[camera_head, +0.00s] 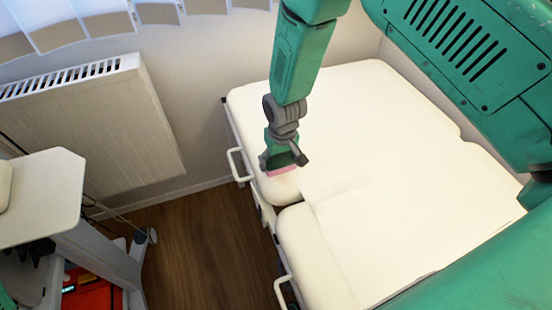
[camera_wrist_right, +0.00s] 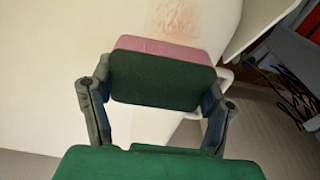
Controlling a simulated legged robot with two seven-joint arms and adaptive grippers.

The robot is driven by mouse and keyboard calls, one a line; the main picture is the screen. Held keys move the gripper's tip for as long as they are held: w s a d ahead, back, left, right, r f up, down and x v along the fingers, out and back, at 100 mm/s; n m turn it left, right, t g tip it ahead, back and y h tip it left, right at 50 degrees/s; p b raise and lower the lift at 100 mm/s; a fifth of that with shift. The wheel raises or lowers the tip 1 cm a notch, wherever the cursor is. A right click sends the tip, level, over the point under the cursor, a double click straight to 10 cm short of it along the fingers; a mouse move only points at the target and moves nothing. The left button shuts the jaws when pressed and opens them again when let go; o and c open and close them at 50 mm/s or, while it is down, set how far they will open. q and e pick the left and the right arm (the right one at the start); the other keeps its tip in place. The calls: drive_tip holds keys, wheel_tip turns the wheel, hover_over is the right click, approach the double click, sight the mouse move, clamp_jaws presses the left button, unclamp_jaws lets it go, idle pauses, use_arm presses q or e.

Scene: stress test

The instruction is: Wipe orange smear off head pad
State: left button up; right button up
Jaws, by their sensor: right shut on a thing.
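The head pad (camera_head: 255,105) is the cream far section of the treatment table. My right gripper (camera_head: 283,160) is over its left edge, shut on a sponge (camera_head: 282,170) with a pink layer. In the right wrist view the sponge (camera_wrist_right: 165,75) shows a dark green face and a pink layer between the fingers of the right gripper (camera_wrist_right: 158,88). A faint orange-brown smear (camera_wrist_right: 188,16) lies on the cream pad just beyond the sponge. I cannot tell whether the sponge touches the pad. My left gripper is not in view.
White rails (camera_head: 236,163) run along the table's left side. A radiator (camera_head: 95,130) hangs on the wall at left. A white cart (camera_head: 45,195) with a red box (camera_head: 90,292) stands at lower left. Wooden floor (camera_head: 200,245) lies open between cart and table.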

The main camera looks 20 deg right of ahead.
sight(283, 157)
drive_tip(key=shift+s+d, duration=0.1)
drive_tip(key=shift+d, duration=0.25)
drive_tip(key=shift+r+p, duration=0.3)
drive_tip(key=shift+p, duration=0.25)
drive_tip(key=shift+d+r+p, duration=0.15)
drive_tip(key=shift+r+p, duration=0.2)
drive_tip(key=shift+r, duration=0.4)
wheel_tip(283, 157, up, 2)
drive_tip(key=shift+r+p, duration=0.25)
drive_tip(key=shift+p, duration=0.7)
drive_tip(key=shift+r+p, duration=1.4)
drive_tip(key=shift+r, duration=0.3)
